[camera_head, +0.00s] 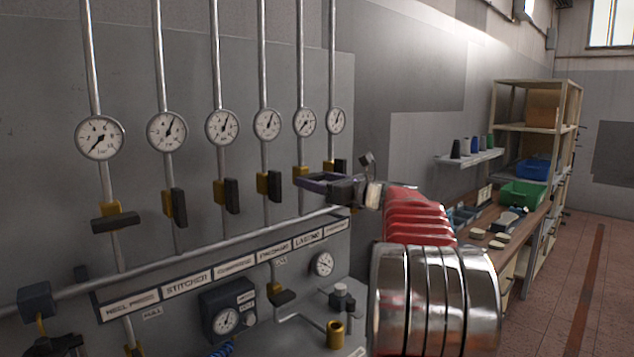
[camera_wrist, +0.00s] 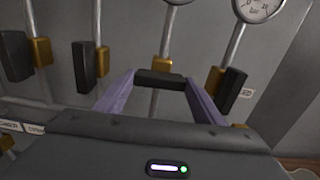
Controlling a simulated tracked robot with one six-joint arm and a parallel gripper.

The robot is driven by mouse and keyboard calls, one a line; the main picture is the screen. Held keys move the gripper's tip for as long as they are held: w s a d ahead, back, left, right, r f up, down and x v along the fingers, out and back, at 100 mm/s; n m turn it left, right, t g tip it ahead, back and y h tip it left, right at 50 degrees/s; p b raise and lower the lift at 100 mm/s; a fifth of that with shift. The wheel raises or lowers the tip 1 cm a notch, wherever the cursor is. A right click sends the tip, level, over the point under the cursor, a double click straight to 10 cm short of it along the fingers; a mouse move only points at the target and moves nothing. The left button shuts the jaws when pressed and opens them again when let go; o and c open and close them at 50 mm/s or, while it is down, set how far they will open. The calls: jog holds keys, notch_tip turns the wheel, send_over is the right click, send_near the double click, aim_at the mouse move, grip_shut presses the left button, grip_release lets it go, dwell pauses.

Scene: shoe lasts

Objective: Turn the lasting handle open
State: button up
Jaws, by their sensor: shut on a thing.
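The lasting valve's dark handle (camera_wrist: 160,80) lies crosswise to its vertical pipe in the wrist view, just below its brass body (camera_wrist: 163,63). My gripper (camera_wrist: 159,77) has its two purple fingers at either end of this handle and is shut on it. In the head view, my gripper (camera_head: 314,182) reaches in from the right to the fifth valve, above the LASTING label (camera_head: 307,240). There the brass body (camera_head: 302,172) shows, but the handle is mostly hidden by my fingers. The lasting gauge (camera_head: 304,122) is above.
Close to the right in the wrist view, the neighbouring valve's handle (camera_wrist: 235,88) stands along its pipe. The stitcher handle (camera_head: 179,207) and the others to its right are also upright. The heel press handle (camera_head: 115,222) lies crosswise. A workbench (camera_head: 530,222) and shelving stand at right.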

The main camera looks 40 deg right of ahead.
jog(key=n, duration=0.4)
jog(key=shift+n, duration=0.3)
jog(key=n, duration=0.4)
jog(key=shift+a+f+n, duration=0.1)
jog(key=shift+n, duration=0.2)
jog(key=shift+f+n, duration=0.2)
jog(key=shift+n, duration=4.1)
jog(key=o, duration=1.1)
jog(key=shift+r, duration=0.1)
jog(key=shift+c, duration=0.2)
